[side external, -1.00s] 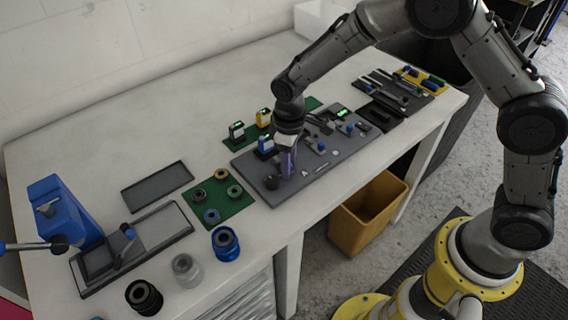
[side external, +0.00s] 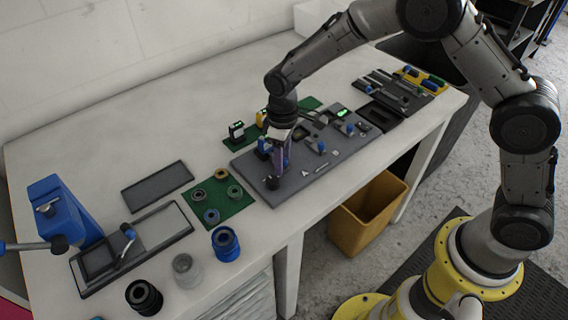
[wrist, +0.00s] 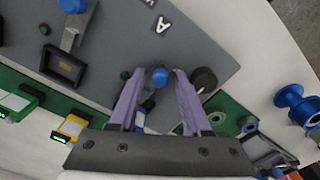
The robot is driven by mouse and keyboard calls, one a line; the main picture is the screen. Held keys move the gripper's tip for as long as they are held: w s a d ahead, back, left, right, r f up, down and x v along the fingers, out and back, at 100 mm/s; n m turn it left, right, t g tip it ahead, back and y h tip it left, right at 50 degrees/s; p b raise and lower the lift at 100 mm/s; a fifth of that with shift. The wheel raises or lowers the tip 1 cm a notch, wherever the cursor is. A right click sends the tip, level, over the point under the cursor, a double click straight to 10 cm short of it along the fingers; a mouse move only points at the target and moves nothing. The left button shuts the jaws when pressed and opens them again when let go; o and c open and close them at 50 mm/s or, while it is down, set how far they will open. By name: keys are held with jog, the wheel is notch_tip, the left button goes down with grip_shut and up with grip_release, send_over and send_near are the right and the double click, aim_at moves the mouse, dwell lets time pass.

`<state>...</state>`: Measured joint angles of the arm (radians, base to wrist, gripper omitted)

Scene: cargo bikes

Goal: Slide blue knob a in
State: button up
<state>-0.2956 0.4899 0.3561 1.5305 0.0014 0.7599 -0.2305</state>
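My gripper (wrist: 158,74) has two purple fingers and is open. A blue knob (wrist: 157,77) shows between the fingertips in the wrist view, with a gap on each side. It stands near the letter A (wrist: 163,25) on the grey board (wrist: 200,48). In the side view my gripper (side external: 279,168) is low over the left end of the grey board (side external: 315,177), where the fingers hide the knob. A second blue knob (wrist: 73,5) on a metal bar is at the upper left of the wrist view.
A dark round knob (wrist: 204,80) stands close to the right finger. A black square frame (wrist: 64,65) is to the left. The green plate with rings (side external: 230,207) lies left of the board. A blue flanged part (side external: 225,244) stands near the table's front edge.

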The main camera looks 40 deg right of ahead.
jog(key=shift+s+r, duration=0.1)
jog(key=shift+r, duration=2.1)
jog(key=s+r, duration=0.3)
jog(key=s, duration=0.3)
jog(key=shift+d, duration=0.15)
